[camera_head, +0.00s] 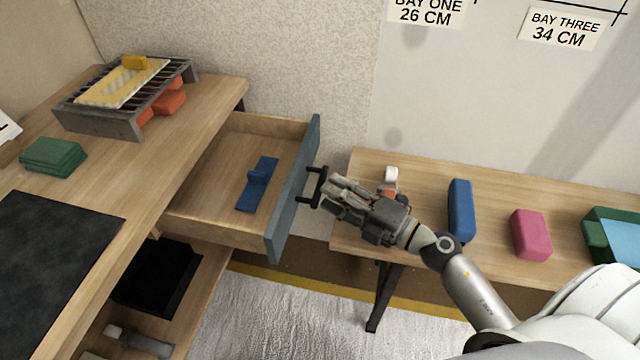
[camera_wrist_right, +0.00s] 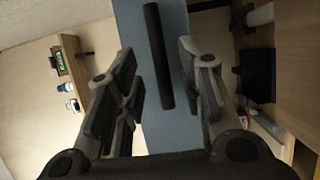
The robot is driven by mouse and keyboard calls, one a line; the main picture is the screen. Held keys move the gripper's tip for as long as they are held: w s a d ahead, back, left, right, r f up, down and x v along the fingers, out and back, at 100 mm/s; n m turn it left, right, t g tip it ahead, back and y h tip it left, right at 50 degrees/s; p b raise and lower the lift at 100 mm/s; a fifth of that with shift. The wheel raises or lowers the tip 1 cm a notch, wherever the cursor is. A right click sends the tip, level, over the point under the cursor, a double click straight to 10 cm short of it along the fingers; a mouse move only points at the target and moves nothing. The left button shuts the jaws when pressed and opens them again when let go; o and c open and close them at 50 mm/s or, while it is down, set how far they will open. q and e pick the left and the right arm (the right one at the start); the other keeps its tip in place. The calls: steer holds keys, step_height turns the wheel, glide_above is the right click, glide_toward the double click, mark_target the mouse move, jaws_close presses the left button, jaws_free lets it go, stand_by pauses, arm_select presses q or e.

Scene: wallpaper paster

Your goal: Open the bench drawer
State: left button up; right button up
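The bench drawer (camera_head: 240,168) stands pulled out from the wooden bench (camera_head: 185,130). Its blue-grey front panel (camera_head: 287,215) faces right, and it also shows in the right wrist view (camera_wrist_right: 150,25). A dark bar handle (camera_head: 321,184) is on the front panel and shows as a black bar in the right wrist view (camera_wrist_right: 158,55). My right gripper (camera_head: 330,187) is at the handle. In the right wrist view its fingers (camera_wrist_right: 160,95) are spread, with the bar between and beyond them, apart from both. My left gripper is not in view.
A blue object (camera_head: 258,183) lies inside the drawer. A side table (camera_head: 490,222) on the right holds a blue block (camera_head: 460,210), a pink block (camera_head: 530,233) and a green tray (camera_head: 600,235). A dark rack (camera_head: 95,122) and green pads (camera_head: 53,156) sit on the bench.

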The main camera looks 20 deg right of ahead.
mark_target(320, 184)
steer(key=shift+x, duration=2.2)
jaws_close()
